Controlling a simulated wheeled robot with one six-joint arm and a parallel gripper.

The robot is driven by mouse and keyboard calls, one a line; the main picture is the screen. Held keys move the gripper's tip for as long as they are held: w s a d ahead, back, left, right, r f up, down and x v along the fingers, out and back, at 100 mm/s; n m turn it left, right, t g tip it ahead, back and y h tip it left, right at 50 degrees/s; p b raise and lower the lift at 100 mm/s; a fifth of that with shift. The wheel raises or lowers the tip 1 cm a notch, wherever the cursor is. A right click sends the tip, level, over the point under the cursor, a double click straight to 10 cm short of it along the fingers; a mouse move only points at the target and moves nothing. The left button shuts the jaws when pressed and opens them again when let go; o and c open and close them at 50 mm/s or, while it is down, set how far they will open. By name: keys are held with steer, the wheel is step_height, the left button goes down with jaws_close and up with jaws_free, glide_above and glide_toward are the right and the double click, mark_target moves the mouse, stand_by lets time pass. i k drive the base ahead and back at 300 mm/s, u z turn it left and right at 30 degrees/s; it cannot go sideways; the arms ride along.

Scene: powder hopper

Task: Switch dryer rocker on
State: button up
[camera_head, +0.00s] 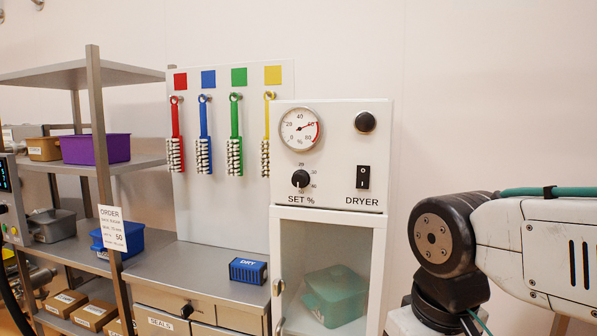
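The dryer rocker (363,177) is a small black upright switch above the label DRYER, on the white front panel (340,150) of the cabinet. A small light mark shows on its upper part; which side is pressed in is too small to tell. A round dark lamp or button (365,122) sits above it and looks unlit. The black SET % knob (300,178) is left of the rocker. My gripper is not in view; only parts of my arm show at the right.
The cabinet below has a clear door with a green container (335,295) inside. Brushes in several colours hang left of the cabinet. A blue DRY box (248,271) stands on the counter (190,275). Shelves with bins and an ORDER card (112,228) are at the left.

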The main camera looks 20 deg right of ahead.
mark_target(363, 170)
steer(key=u, duration=1.75)
steer(key=k, duration=0.5)
steer(key=z, duration=1.75)
